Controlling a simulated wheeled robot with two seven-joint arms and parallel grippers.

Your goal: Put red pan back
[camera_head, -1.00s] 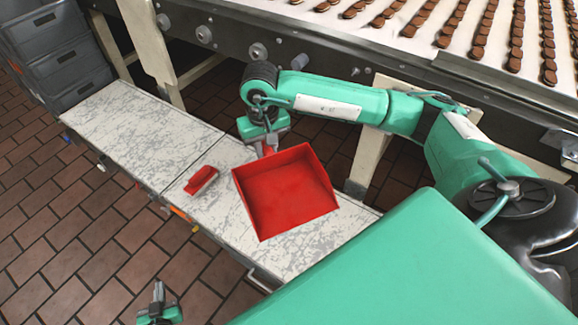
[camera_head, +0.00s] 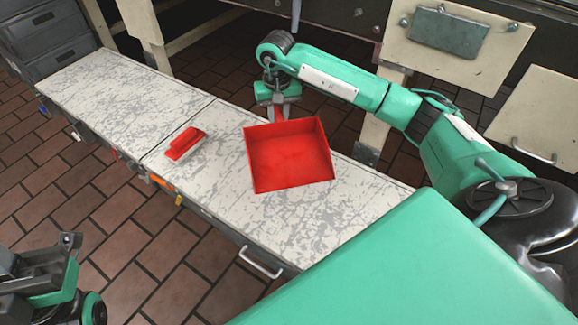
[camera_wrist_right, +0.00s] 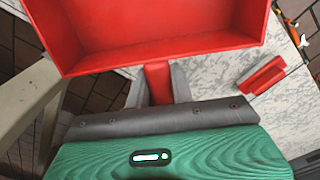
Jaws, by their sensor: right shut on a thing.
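The red pan (camera_head: 290,160) is an open square tray with raised walls, over the middle of the speckled bench (camera_head: 330,225). I cannot tell whether its underside touches the bench. My right gripper (camera_head: 279,113) is shut on the pan's handle at its far side. In the right wrist view, the pan (camera_wrist_right: 160,30) fills the top, and its short red handle sits between the fingers of the right gripper (camera_wrist_right: 160,85). My left arm's end (camera_head: 60,270) shows at the lower left, away from the bench, with its jaws unclear.
A red brush-like block (camera_head: 184,143) lies on the bench left of the pan. It also shows in the right wrist view (camera_wrist_right: 262,75). The bench's left part is clear. Grey crates (camera_head: 50,45) stand at the back left, and a machine frame (camera_head: 455,45) runs behind.

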